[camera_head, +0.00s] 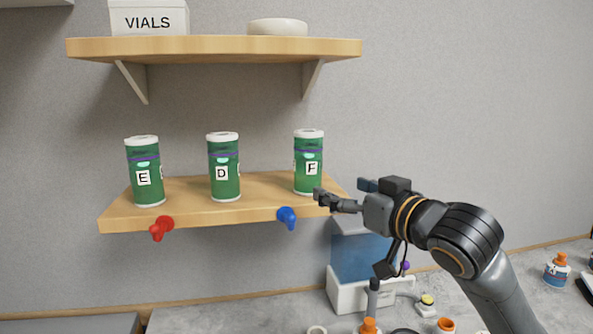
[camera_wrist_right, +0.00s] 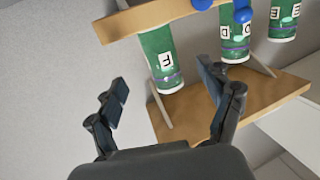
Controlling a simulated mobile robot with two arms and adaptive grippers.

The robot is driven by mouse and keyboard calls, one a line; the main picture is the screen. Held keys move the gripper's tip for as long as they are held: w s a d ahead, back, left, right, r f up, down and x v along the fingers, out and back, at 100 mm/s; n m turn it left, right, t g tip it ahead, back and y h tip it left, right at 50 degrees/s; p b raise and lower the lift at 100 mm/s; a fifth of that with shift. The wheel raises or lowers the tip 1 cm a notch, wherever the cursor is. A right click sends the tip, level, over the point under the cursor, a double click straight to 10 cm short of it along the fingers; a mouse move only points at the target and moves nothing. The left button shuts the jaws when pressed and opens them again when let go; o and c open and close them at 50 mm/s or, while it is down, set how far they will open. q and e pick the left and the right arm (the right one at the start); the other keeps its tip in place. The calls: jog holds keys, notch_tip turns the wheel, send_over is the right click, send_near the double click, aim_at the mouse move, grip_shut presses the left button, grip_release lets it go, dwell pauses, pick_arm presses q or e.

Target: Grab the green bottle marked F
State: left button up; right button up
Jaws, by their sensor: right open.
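The green bottle marked F (camera_head: 308,165) stands upright at the right end of the lower shelf, with a white cap and a purple band. In the right wrist view the F bottle (camera_wrist_right: 163,60) appears ahead, in the space beyond the two fingers. My right gripper (camera_head: 340,193) is open and empty, just right of the shelf's right end, near the bottle's base. Its spread fingers (camera_wrist_right: 168,100) also show in the right wrist view, apart from the bottle. The left gripper is in neither view.
Green bottles marked D (camera_head: 224,168) and E (camera_head: 146,172) stand left of F on the lower shelf (camera_head: 185,214). A red knob (camera_head: 160,228) and a blue knob (camera_head: 287,217) project from its front edge. An upper shelf (camera_head: 210,48) hangs above. Several items crowd the counter below.

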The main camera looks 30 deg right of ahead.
aim_at(316, 162)
jog(key=shift+t, duration=0.3)
jog(key=w+r+p, duration=0.1)
jog(key=w, duration=0.1)
jog(key=w+p, duration=0.1)
jog(key=w, duration=0.1)
jog(key=w+r, duration=0.1)
jog(key=w, duration=0.2)
jog(key=shift+w+a+r+p, duration=0.1)
jog(key=shift+a+r+p, duration=0.05)
jog(key=shift+r+p, duration=0.2)
jog(key=shift+w+p, duration=0.35)
jog(key=shift+w, duration=0.1)
jog(key=w+p, duration=0.2)
jog(key=w, duration=0.2)
jog(key=shift+w, duration=0.45)
jog(key=shift+s, duration=0.15)
jog(key=shift+c, duration=1.3)
jog(key=c, duration=1.3)
jog(key=shift+r, duration=0.15)
jog(key=shift+c, duration=0.2)
